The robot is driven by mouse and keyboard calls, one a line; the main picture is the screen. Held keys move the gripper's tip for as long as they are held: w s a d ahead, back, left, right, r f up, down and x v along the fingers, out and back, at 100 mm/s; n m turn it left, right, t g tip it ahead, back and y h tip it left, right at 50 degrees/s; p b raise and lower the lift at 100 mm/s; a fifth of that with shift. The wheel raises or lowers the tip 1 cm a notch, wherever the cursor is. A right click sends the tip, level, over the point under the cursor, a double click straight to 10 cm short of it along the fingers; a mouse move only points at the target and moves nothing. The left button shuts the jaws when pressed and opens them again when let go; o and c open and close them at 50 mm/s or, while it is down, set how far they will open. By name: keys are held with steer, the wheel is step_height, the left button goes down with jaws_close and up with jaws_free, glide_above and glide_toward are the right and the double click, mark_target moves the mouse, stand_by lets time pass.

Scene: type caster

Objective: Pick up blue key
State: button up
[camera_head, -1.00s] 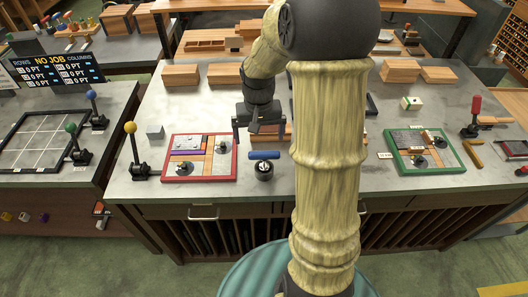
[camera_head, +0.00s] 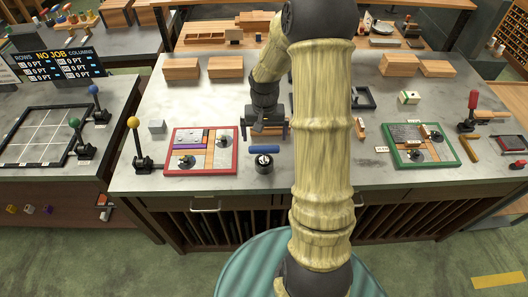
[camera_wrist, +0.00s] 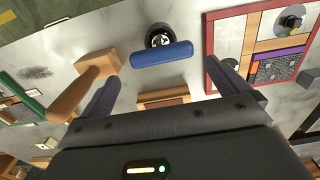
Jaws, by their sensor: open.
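The blue key is a blue bar (camera_head: 264,149) on a round black base (camera_head: 263,162). It stands on the grey worktop (camera_head: 275,182), right of the red-framed board. In the wrist view the blue bar (camera_wrist: 162,54) lies level, ahead of and between my two fingertips, with its black base (camera_wrist: 158,36) behind it. My gripper (camera_head: 265,138) is open and empty, just behind the key in the head view. In the wrist view my gripper (camera_wrist: 157,80) has its fingers wide apart, not touching the bar.
A red-framed board (camera_head: 233,152) lies left of the key. A wooden T-shaped piece (camera_wrist: 88,88) shows near my left finger in the wrist view. A green-framed board (camera_head: 424,164) lies right, and a yellow-knobbed lever (camera_head: 135,145) stands left. The worktop in front of the key is clear.

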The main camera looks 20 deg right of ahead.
mark_target(264, 147)
steer(key=shift+f+p, duration=0.55)
steer(key=shift+f, duration=2.25)
steer(key=shift+f, duration=0.15)
steer(key=shift+a+f+p, duration=0.1)
steer(key=shift+f+p, duration=1.15)
steer(key=shift+f, duration=1.2)
steer(key=shift+c, duration=0.4)
steer(key=c, duration=0.6)
steer(key=shift+w, duration=0.1)
steer(key=shift+c, duration=0.2)
step_height(264, 147, up, 10)
steer(key=b, duration=0.2)
steer(key=shift+b, duration=0.35)
